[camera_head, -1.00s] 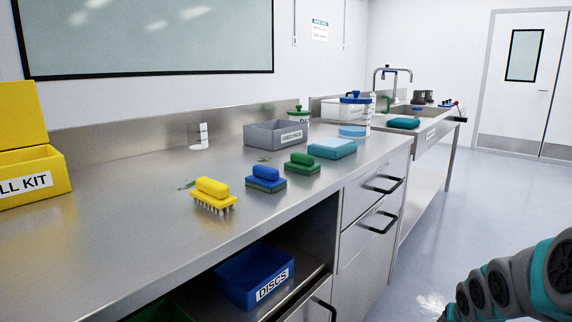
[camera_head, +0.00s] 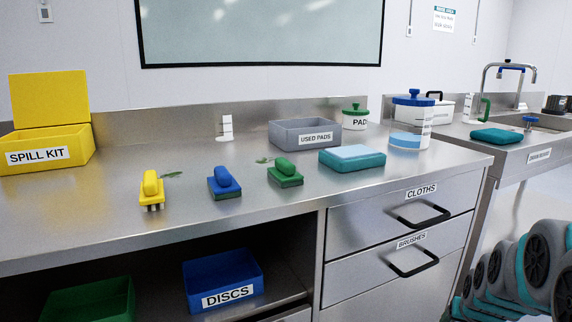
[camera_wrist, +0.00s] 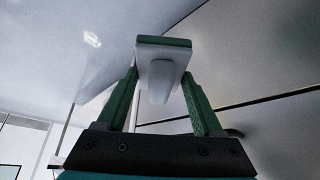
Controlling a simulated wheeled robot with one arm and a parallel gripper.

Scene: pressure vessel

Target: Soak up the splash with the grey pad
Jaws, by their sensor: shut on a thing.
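My gripper (camera_wrist: 160,78) shows in the wrist view, its two green fingers closed on the handle of a pale grey pad (camera_wrist: 152,50) with a green edge layer. The pad is clear of any counter in that view. My gripper and the pad are not seen in the head view. Two small dark green marks lie on the steel counter in the head view: one mark (camera_head: 172,175) beside the yellow brush, another mark (camera_head: 264,160) behind the green pad. I cannot tell whether either is the splash.
A spill kit (camera_head: 50,140) stands left.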

